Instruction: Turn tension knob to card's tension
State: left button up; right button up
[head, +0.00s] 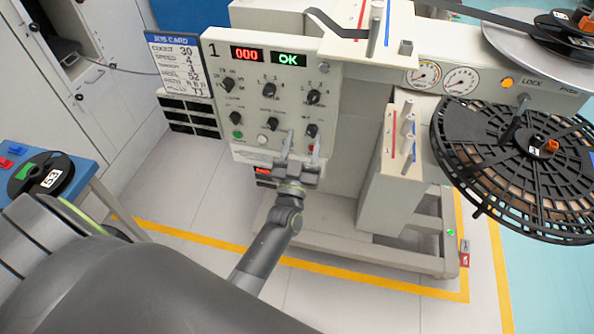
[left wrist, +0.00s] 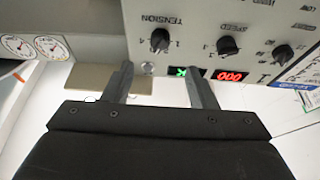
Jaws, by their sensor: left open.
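The tension knob (head: 314,97) is a black knob at the right of the upper row on station 1's pale control panel (head: 219,50). In the left wrist view the knob (left wrist: 160,40) sits by the upside-down word TENSION. Its exact pointer setting is too small to read. My left gripper (head: 303,143) is open and empty in front of the panel's lower part, below the tension knob and apart from it. The left wrist view shows its two fingers (left wrist: 157,68) spread. The job card (head: 178,65) stands left of the panel; its tension line is too small to read surely. My right gripper is not in view.
The speed knob (head: 269,89) sits left of the tension knob, with other knobs and buttons close below. A large black reel (head: 515,165) stands at right. A blue table (head: 75,180) is at left.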

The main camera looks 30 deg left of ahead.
pick_arm(q)
jog(key=b+v, duration=0.1)
jog(key=v, duration=0.6)
dwell(0.3)
jog(key=s+f+m+g+h, duration=0.1)
jog(key=s+f+g, duration=0.2)
jog(key=f, duration=0.7)
jog(key=s+f+m+g+h, duration=0.1)
jog(key=s+f+g+h, duration=0.15)
jog(key=f, duration=0.75)
jog(key=s+f+m+g+h, duration=0.1)
jog(key=s+f+g, duration=0.25)
jog(key=f, duration=0.65)
jog(key=s+a+f+g, duration=0.2)
jog(key=s+f+g, duration=0.2)
jog(key=s, duration=0.6)
jog(key=s+a+f+g, duration=0.3)
jog(key=s+f, duration=0.5)
jog(key=s, duration=0.3)
jog(key=s+a+f+n+g, duration=0.1)
jog(key=s+f+g, duration=0.3)
jog(key=s, duration=0.7)
notch_tip(320, 180, down, 2)
jog(key=shift+a+f+g, duration=0.25)
jog(key=shift+a+g, duration=0.15)
jog(key=shift+a, duration=0.4)
jog(key=shift+w+y, duration=0.2)
jog(key=shift+y, duration=0.05)
